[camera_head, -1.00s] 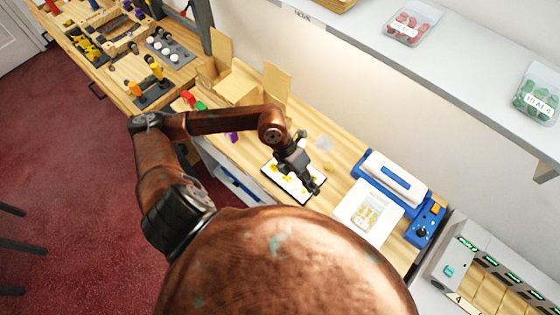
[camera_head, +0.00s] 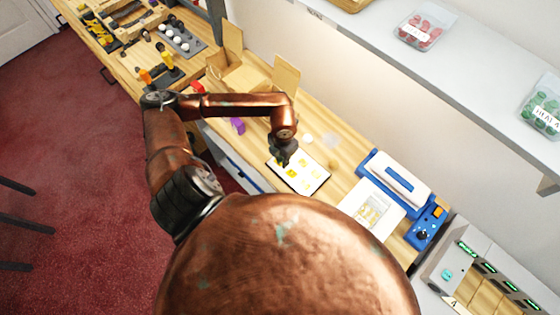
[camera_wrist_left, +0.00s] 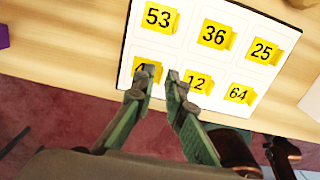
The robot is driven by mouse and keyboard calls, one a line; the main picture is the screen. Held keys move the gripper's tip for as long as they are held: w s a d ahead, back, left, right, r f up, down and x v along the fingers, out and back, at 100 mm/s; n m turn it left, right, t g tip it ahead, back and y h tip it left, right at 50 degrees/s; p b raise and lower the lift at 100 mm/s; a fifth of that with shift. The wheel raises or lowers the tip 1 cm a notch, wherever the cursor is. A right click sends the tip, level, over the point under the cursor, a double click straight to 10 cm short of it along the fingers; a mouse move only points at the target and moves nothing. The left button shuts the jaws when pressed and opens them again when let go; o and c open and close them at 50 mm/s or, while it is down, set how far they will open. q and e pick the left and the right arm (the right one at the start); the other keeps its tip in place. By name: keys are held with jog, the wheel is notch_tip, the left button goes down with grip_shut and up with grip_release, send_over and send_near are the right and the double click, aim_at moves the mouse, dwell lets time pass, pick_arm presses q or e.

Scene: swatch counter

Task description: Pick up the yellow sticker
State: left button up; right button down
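Several yellow stickers with black numbers lie in two rows on a white sheet (camera_wrist_left: 186,45) with a dark edge. In the left wrist view they read 53 (camera_wrist_left: 158,17), 36 (camera_wrist_left: 214,35), 25 (camera_wrist_left: 262,51), 12 (camera_wrist_left: 197,84) and 64 (camera_wrist_left: 238,94). One more yellow sticker (camera_wrist_left: 146,66) is partly hidden by a fingertip, its number unclear. My left gripper (camera_wrist_left: 162,74) is open and empty, its tips around this sticker's right edge. In the head view the left gripper (camera_head: 283,156) is over the far left end of the sheet (camera_head: 303,188). My right gripper is out of view.
A blue and white machine (camera_head: 400,185) and a pale tray (camera_head: 372,207) stand right of the sheet. An open cardboard box (camera_head: 232,75) and a purple object (camera_head: 238,125) are to the left. A shelf (camera_head: 460,85) runs along the wall above.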

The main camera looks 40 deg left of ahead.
pick_arm(q)
jog(key=shift+f, duration=0.2)
jog(key=shift+c, duration=0.7)
grip_shut()
jog(key=shift+r, duration=0.1)
